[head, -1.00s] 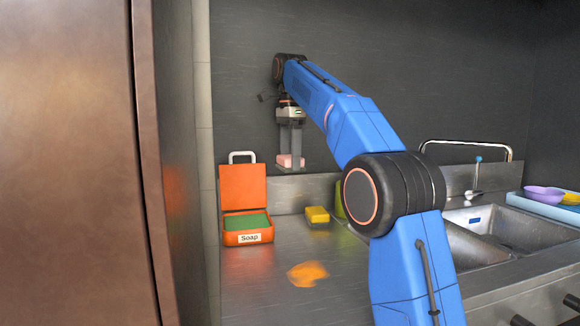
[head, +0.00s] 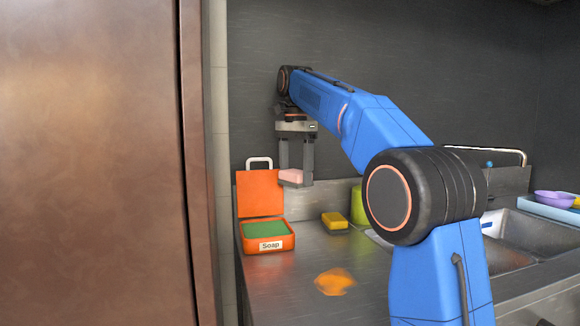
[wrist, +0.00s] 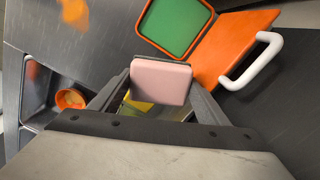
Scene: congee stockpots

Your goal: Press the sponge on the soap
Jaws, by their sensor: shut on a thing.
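My gripper (head: 296,180) is shut on a pink sponge block (head: 290,176), which also shows between the fingers in the wrist view (wrist: 160,82). It holds the block in the air, above the counter and right of the open orange soap box (head: 268,246). The box is labelled "Soap" and its lid (head: 260,196) stands up at the back. The green soap (head: 264,229) fills the box and shows at the top of the wrist view (wrist: 176,25). The pink block is apart from the soap.
A yellow block (head: 335,220) lies on the metal counter. An orange stain (head: 335,281) is on the counter in front. The sink (head: 512,238) is at right, a brown panel (head: 90,160) at left.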

